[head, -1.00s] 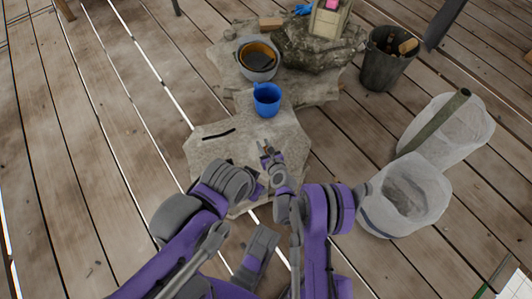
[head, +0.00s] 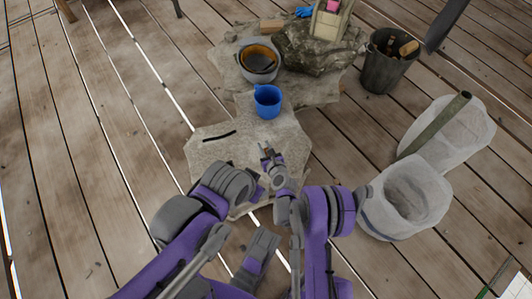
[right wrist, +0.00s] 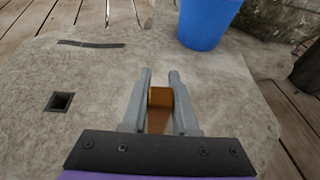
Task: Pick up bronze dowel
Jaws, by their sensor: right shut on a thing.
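The bronze dowel (right wrist: 159,98) shows in the right wrist view as a short orange-brown, square-ended piece between the fingers. My right gripper (right wrist: 160,100) is shut on it, above the pale stone slab (right wrist: 225,95). In the head view my right gripper (head: 267,151) is over the right part of the slab (head: 205,152), in front of the blue cup. The dowel is too small to make out clearly there. My left arm is folded at the lower left of the head view; its fingertips cannot be made out.
A blue cup (head: 268,101) stands at the slab's back edge. A dark thin strip (head: 219,136) lies on the slab. A square hole (right wrist: 60,102) shows at its left. Behind are a grey bowl (head: 258,63) and a rock (head: 318,48). A bucket (head: 386,62) and white sacks (head: 405,200) stand right.

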